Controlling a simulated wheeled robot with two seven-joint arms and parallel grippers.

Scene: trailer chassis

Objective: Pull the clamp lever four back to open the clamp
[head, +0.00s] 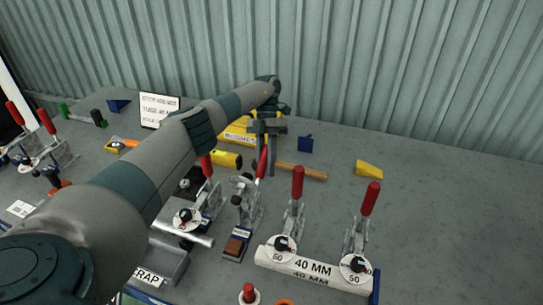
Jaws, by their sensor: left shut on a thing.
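Several toggle clamps with red lever handles stand on the grey bench. My left arm crosses the view, and its gripper (264,150) is shut on the red lever (262,165) of the clamp (245,205) in the middle. That lever leans slightly right at its top, and the fingers partly hide it. Two clamps on the right have upright red levers (297,182) and (370,198). Another red lever (206,165) shows just left of the held one, partly behind my arm. No number four is readable on the clamps. My right gripper is not in view.
A white tube marked 40 MM (315,268) lies under the two right clamps. A hammer with a wooden handle (300,171), a yellow wedge (369,168) and a blue block (305,143) lie behind. A scrap bin (165,265) is front left. The right bench is clear.

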